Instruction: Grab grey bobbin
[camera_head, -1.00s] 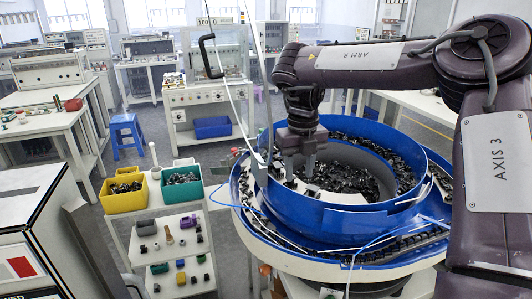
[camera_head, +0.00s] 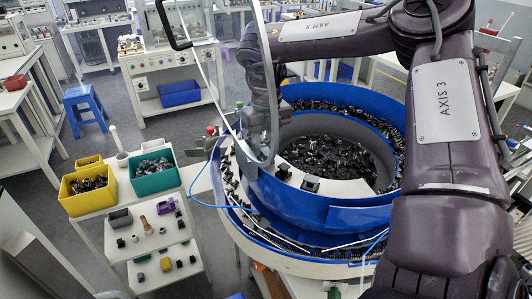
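My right gripper (camera_head: 262,140) hangs over the left rim of the big blue bowl (camera_head: 350,218), partly behind a curved pale bar. Its fingertips are too small and covered to show whether they are open or shut. A grey block (camera_head: 120,217) lies on the white stand at the left, well away from the gripper; I cannot tell whether it is the grey bobbin. The bowl holds many dark connectors (camera_head: 328,160). A small dark part (camera_head: 311,184) sits on the pale ledge inside the bowl. My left gripper is out of view.
A yellow bin (camera_head: 88,190) and a teal bin (camera_head: 154,172) with small parts stand on the white stand (camera_head: 100,240). A purple part (camera_head: 166,204) and several small dark pieces lie below them. A blue stool (camera_head: 84,108) stands on open floor behind.

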